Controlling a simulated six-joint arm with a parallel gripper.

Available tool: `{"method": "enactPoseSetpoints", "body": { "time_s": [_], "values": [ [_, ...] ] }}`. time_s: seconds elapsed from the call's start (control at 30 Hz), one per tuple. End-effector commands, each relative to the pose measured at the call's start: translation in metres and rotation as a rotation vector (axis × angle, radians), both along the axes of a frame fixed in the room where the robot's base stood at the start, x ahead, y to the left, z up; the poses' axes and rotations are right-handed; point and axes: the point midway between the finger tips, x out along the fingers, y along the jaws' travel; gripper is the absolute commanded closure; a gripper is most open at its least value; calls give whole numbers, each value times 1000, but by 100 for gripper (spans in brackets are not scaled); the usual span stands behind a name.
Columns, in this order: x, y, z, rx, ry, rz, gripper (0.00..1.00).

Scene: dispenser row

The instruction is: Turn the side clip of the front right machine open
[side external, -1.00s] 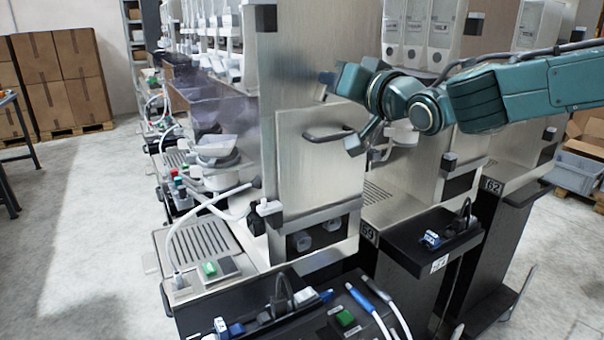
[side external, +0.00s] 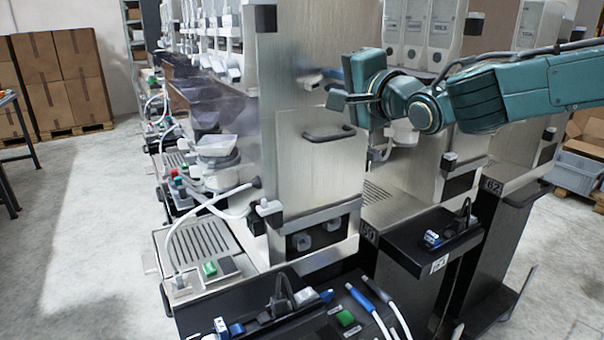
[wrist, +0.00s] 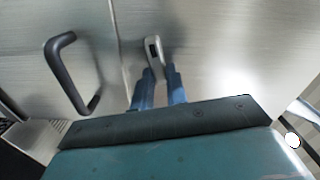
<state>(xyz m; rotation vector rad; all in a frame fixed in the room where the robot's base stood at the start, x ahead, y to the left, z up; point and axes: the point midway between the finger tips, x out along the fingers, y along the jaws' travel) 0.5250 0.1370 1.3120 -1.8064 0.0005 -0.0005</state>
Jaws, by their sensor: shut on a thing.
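The side clip (wrist: 153,46) is a small grey metal tab with a dark slot, on the brushed steel side panel (side external: 290,180) of the front machine. In the wrist view, the blue fingers of my gripper (wrist: 158,75) close around the near end of the clip. In the side view, my gripper (side external: 334,86) reaches the upper part of the panel from the right, above a dark bar handle (side external: 328,134).
The bar handle (wrist: 72,75) stands out from the panel left of my fingers. A panel seam runs between the handle and the clip. Neighbouring machines (side external: 425,40) stand behind to the right. Cables and a black shelf (side external: 415,245) lie lower down.

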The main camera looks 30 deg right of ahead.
Motion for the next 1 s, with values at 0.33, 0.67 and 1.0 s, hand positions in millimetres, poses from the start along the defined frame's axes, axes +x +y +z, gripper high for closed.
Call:
{"method": "enactPoseSetpoints", "body": {
  "time_s": [0.33,0.67,1.0],
  "values": [
    [0,1,-1,206,4,2,100],
    [0,1,0,254,3,2,100],
    [0,1,0,253,3,2,70]
  ]
}}
